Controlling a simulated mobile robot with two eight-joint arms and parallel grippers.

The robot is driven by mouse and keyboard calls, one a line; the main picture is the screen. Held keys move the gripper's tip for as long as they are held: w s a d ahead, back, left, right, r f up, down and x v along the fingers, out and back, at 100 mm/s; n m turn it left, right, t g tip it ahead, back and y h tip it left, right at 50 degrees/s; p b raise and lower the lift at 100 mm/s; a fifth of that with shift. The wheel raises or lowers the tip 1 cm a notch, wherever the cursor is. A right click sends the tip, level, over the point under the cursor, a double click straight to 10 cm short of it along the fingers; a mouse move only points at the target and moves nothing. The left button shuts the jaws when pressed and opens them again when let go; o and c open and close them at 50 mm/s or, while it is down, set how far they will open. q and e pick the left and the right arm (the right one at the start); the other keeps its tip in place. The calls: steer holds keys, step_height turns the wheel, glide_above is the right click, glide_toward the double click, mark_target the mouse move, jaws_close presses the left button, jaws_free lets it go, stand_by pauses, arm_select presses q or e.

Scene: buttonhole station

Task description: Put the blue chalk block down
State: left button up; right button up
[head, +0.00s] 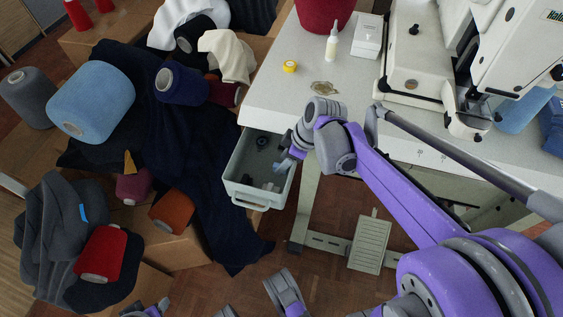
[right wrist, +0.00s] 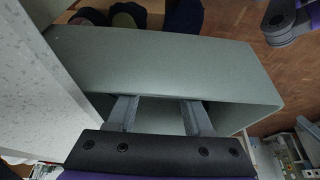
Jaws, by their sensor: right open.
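My right gripper (head: 284,160) reaches down into the open grey drawer (head: 238,192) under the table's left end. In the right wrist view, its two fingers (right wrist: 158,103) stand apart inside the drawer (right wrist: 165,60), with nothing visible between them. A small light-blue piece shows close to the fingertips in the head view; I cannot tell whether it is the blue chalk block or part of the gripper. My left gripper cannot be made out; only grey and purple arm parts show along the bottom edge.
A dark ring (head: 262,143) and small items lie in the drawer. Dark cloth (head: 200,150) and yarn cones lie left. A pedal (head: 370,245) stands below.

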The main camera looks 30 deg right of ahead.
arm_select(q)
steer(key=r+p, duration=0.3)
steer(key=r, duration=0.1)
steer(key=shift+s, duration=0.25)
arm_select(e)
steer(key=v, duration=0.9)
steer(key=shift+r, duration=0.4)
